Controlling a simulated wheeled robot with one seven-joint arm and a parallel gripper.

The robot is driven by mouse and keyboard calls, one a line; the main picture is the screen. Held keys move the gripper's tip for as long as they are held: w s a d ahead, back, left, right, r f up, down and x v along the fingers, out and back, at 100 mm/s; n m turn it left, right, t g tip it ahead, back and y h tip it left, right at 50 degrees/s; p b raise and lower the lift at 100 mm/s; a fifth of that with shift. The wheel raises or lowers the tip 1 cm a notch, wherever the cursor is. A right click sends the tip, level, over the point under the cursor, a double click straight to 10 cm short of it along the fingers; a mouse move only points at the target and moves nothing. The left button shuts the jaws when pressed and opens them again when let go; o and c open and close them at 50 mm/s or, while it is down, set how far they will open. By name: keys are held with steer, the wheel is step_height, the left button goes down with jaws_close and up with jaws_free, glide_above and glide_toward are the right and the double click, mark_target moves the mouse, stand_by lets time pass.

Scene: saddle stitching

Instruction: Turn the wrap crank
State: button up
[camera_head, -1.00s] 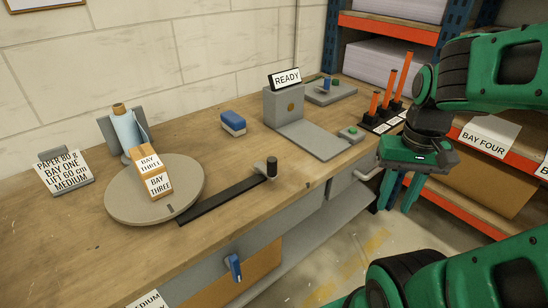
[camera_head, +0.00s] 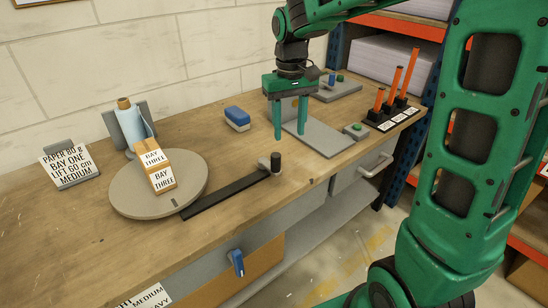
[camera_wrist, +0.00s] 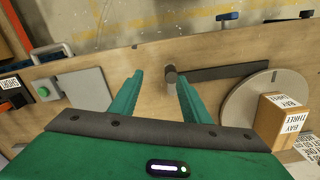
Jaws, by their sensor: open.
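The wrap crank is a dark flat arm (camera_head: 228,196) running from the grey round turntable (camera_head: 128,203) to an upright black knob (camera_head: 276,162) at its right end. A carton labelled BAY THREE (camera_head: 155,170) stands on the turntable. My gripper (camera_head: 291,136) is open and empty, fingers pointing down, above the bench just behind and right of the knob in the head view. In the wrist view the knob (camera_wrist: 171,76) shows between the open green fingers (camera_wrist: 160,95), toward their far side, and does not appear to touch them.
Orange posts (camera_head: 396,82) stand at the right. A roll (camera_head: 129,120) stands behind the turntable.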

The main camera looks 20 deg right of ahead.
mark_target(276, 155)
steer(key=w+a, duration=0.1)
steer(key=w+a+f, duration=0.1)
steer(key=a, duration=0.1)
steer(key=shift+w+n, duration=0.1)
steer(key=shift+n, duration=0.2)
step_height(276, 155, down, 10)
steer(key=shift+d+f, duration=0.1)
jaws_close()
